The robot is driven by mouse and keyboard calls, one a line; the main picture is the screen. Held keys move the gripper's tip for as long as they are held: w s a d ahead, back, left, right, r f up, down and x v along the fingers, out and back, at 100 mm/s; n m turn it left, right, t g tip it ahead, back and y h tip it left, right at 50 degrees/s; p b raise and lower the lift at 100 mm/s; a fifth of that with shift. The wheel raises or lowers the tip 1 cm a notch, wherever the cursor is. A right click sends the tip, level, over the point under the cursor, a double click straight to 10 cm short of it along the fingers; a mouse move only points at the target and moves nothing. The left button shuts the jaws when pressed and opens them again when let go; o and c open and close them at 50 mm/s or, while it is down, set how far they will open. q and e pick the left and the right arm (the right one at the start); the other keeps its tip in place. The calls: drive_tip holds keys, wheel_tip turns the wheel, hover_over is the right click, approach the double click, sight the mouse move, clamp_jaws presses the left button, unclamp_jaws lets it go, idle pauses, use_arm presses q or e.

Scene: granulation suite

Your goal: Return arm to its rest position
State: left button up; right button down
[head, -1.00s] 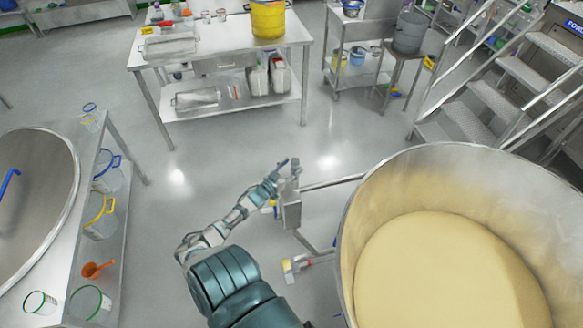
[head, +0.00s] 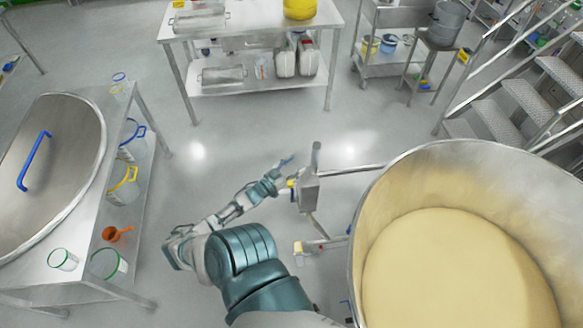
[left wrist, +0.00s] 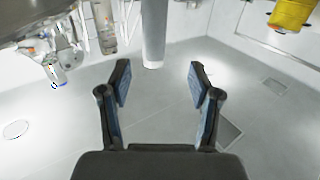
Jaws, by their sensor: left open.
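My left arm reaches up from the bottom middle of the head view, bent at the elbow. Its gripper (head: 287,161) is small there, over open floor and left of the grey bracket box on the big bowl's arm. In the left wrist view my left gripper (left wrist: 160,82) has its two dark, blue-padded fingers wide apart. Nothing is between them but grey floor and a pale column beyond. My right gripper is in neither view.
A large steel bowl (head: 370,255) of pale powder stands at right, with the bracket box (head: 308,192) beside it. A steel table (head: 75,285) with a blue-handled lid (head: 70,150) is at left. A worktable (head: 260,28) and stairs (head: 490,118) stand farther back.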

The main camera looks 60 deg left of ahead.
use_arm(q)
drive_tip(key=shift+s+d+r, duration=0.1)
drive_tip(key=shift+s+d, duration=0.15)
drive_tip(key=shift+s, duration=0.2)
drive_tip(key=shift+s+d+r, duration=0.1)
drive_tip(key=shift+s+d, duration=0.1)
drive_tip(key=shift+s, duration=0.25)
drive_tip(key=shift+a+f, duration=0.15)
drive_tip(key=shift+a, duration=0.05)
drive_tip(key=s+d+f+g+b, duration=0.1)
drive_tip(key=s+d+f+g, duration=0.2)
drive_tip(key=f, duration=0.7)
drive_tip(key=s+d+f+g, duration=0.2)
drive_tip(key=s+d+f, duration=0.2)
drive_tip(key=f, duration=0.6)
drive_tip(key=s+d+f+g+b, duration=0.1)
drive_tip(key=s+d+f+g, duration=0.2)
drive_tip(key=f, duration=0.7)
drive_tip(key=s+d+f+m+g+h, duration=0.1)
drive_tip(key=s+d+f+g, duration=0.3)
drive_tip(key=s+d+f, duration=0.5)
drive_tip(key=s+d+f+m+g+h+b, duration=0.1)
drive_tip(key=s+d+f+m+g+h, duration=0.1)
drive_tip(key=s+d+f, duration=0.7)
drive_tip(key=s+d+m+g, duration=0.1)
drive_tip(key=s+d+g, duration=0.1)
drive_tip(key=d, duration=0.4)
drive_tip(key=shift+d+f+m+g+b, duration=0.3)
drive_tip(key=shift+d+f+m, duration=0.05)
drive_tip(key=shift+d+m, duration=0.05)
